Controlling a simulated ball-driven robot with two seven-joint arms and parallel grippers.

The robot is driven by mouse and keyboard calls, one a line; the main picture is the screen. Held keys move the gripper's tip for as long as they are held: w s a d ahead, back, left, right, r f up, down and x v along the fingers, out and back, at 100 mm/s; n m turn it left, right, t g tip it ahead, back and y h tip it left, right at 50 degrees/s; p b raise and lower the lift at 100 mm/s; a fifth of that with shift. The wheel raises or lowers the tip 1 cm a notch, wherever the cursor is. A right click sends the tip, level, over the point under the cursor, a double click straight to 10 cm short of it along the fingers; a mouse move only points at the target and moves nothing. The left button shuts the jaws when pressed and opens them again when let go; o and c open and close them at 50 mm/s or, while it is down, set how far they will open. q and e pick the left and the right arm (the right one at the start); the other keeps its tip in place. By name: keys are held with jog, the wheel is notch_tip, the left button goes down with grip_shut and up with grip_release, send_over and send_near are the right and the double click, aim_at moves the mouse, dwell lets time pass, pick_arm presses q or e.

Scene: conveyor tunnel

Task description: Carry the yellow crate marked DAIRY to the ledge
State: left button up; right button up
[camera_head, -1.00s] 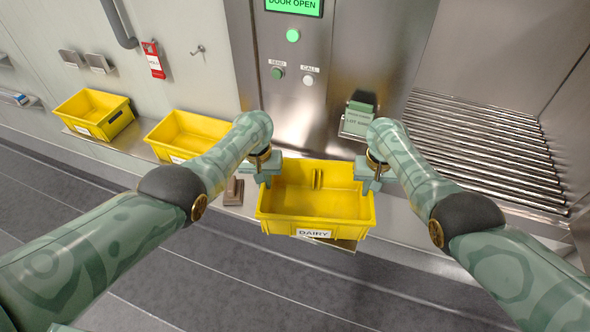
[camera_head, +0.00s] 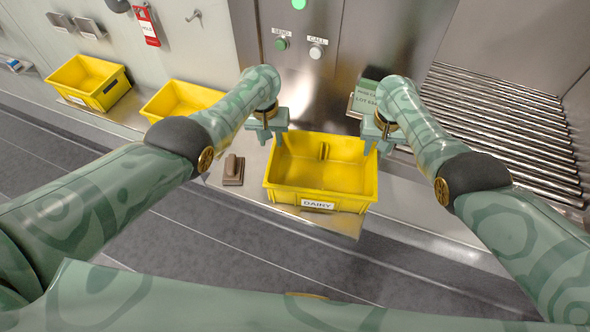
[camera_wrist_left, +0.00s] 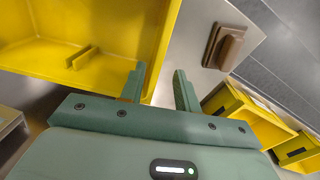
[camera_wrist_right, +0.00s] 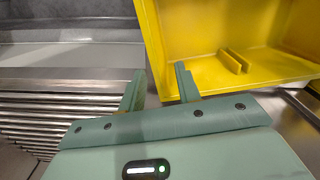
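The yellow crate marked DAIRY (camera_head: 318,190) stands upright and empty on the steel ledge (camera_head: 345,222), its label facing me. Its inside also shows in the left wrist view (camera_wrist_left: 60,55) and the right wrist view (camera_wrist_right: 210,35). My left gripper (camera_head: 270,138) is at the crate's left rim, and my right gripper (camera_head: 378,146) at its right rim. In both wrist views the fingers stand apart, left (camera_wrist_left: 160,88) and right (camera_wrist_right: 160,88), one on the crate's inner side and one outside, with gaps beside the wall. Both look open and unclenched.
Two more yellow crates stand at left, one far (camera_head: 88,85) and one nearer (camera_head: 180,98). A brown block (camera_head: 233,170) lies left of the DAIRY crate. Rollers (camera_head: 500,130) run at right.

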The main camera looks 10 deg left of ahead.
pick_arm(q)
jog(key=shift+w+f, duration=0.1)
jog(key=shift+w, duration=0.2)
pick_arm(e)
jog(key=shift+w+f, duration=0.2)
jog(key=shift+w, duration=0.1)
pick_arm(q)
jog(key=r, duration=0.2)
jog(key=s+r, duration=0.1)
jog(key=shift+r, duration=0.35)
pick_arm(e)
jog(key=shift+s+r, duration=0.25)
jog(key=shift+s, duration=0.2)
jog(key=shift+w+f, duration=0.1)
pick_arm(q)
notch_tip(320, 180, up, 9)
jog(key=shift+a+f, duration=0.2)
jog(key=shift+a, duration=0.1)
pick_arm(e)
notch_tip(320, 180, up, 12)
jog(key=shift+d, duration=0.1)
pick_arm(q)
jog(key=shift+w, duration=0.1)
